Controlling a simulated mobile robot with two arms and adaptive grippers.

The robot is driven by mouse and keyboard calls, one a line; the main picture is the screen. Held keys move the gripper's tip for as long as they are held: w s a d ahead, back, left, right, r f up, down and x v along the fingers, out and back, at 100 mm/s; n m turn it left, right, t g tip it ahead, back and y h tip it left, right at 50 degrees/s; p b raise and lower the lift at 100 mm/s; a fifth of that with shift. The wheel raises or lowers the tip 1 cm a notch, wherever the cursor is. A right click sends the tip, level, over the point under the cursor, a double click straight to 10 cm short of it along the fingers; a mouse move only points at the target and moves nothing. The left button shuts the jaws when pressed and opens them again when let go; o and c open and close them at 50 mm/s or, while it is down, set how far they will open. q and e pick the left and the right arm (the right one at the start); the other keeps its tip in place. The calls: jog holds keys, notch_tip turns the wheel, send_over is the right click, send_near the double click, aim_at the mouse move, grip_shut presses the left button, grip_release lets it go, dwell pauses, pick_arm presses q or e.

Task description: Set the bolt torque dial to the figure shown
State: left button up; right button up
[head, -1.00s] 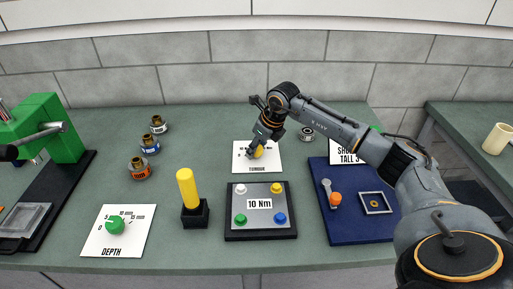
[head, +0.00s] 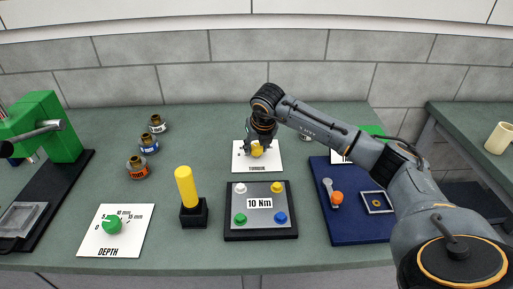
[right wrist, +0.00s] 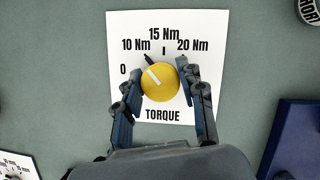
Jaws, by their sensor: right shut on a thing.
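The yellow torque dial (right wrist: 160,82) sits on a white card (right wrist: 125,30) marked 0, 10 Nm, 15 Nm, 20 Nm and TORQUE. Its white line points up and left, toward the 10 Nm side. The dial also shows in the head view (head: 257,150). My right gripper (right wrist: 160,86) is shut on the dial, one finger at each side. It also shows from above in the head view (head: 257,143). The figure plate (head: 259,204) reads 10 Nm and has several coloured bolts at its corners. My left gripper is not in view.
A yellow-handled tool (head: 187,190) stands in a black block left of the plate. A DEPTH card (head: 130,235) with a green knob (head: 112,224) lies front left. A blue tray (head: 350,225) is at right.

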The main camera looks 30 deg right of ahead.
dwell(0.4)
jog(key=o, duration=1.2)
jog(key=shift+c, duration=0.2)
jog(key=v, duration=1.2)
jog(key=shift+w+r, duration=0.1)
